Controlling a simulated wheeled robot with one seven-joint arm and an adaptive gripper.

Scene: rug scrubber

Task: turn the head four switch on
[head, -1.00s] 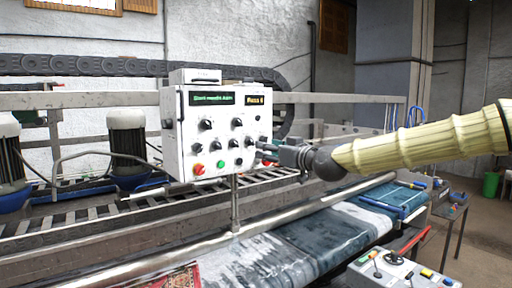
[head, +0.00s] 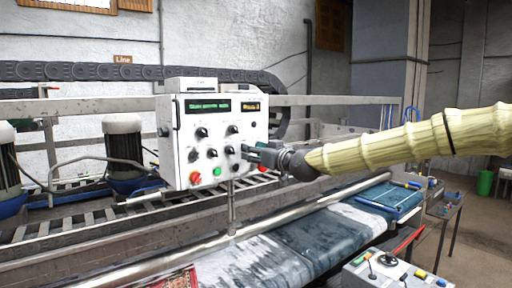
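Labels are too small to read, so I cannot tell which switch is head four. My gripper (head: 248,149) is at the right side of the panel face, close to the right-hand switches, and covers part of that area. Its fingers are small and partly hidden, and I cannot tell whether they touch a switch.
A metal rail (head: 330,100) and a cable chain (head: 100,72) run behind the box. Motors (head: 125,150) stand at left. A wet rug (head: 310,240) lies on the bed below. A smaller console (head: 392,272) with levers is at the lower right.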

